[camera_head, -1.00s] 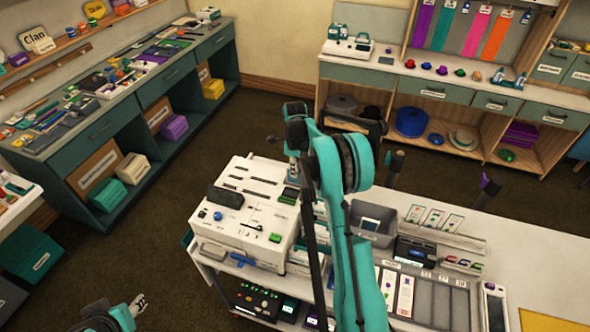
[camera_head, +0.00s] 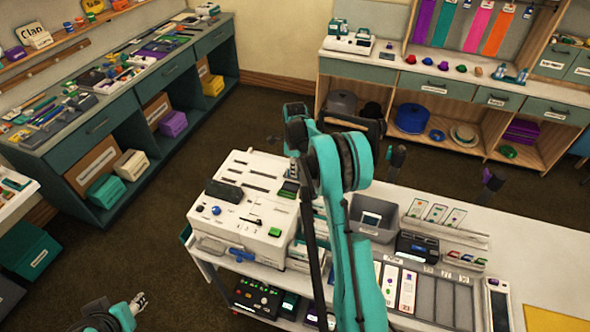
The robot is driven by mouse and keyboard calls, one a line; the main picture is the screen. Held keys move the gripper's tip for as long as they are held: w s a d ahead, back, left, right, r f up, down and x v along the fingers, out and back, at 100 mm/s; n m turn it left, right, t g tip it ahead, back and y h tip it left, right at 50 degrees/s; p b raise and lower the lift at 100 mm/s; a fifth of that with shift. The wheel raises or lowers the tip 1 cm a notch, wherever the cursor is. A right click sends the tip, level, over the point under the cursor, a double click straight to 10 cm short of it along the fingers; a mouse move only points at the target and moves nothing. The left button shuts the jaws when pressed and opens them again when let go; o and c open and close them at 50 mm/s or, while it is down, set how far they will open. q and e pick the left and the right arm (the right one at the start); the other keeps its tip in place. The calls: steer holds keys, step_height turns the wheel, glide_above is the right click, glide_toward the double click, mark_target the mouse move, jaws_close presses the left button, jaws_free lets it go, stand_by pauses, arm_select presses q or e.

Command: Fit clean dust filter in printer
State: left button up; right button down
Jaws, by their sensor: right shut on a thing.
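The white printer (camera_head: 238,214) stands on the left end of the white table. Its top has dark slots, a dark grey block, a blue knob and a green button; a blue handle (camera_head: 242,254) shows on its front. My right gripper (camera_head: 291,172) points down at the printer's back right corner, beside a small dark green part (camera_head: 289,189). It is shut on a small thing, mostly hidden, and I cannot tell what. My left gripper (camera_head: 139,302) is low at the bottom left, away from the printer; its finger state is too small to read. I cannot make out a dust filter.
My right arm covers part of the table right of the printer. Beyond it stand a grey bin (camera_head: 374,214), a dark device (camera_head: 417,247) and a tray of strips (camera_head: 430,296). A teal workbench (camera_head: 100,128) and shelving (camera_head: 470,95) line the room.

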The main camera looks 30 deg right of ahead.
steer(key=shift+f, duration=0.15)
steer(key=c, duration=1.5)
jaws_free()
steer(key=shift+c, duration=0.2)
step_height(320, 180, up, 12)
steer(key=shift+a, duration=0.1)
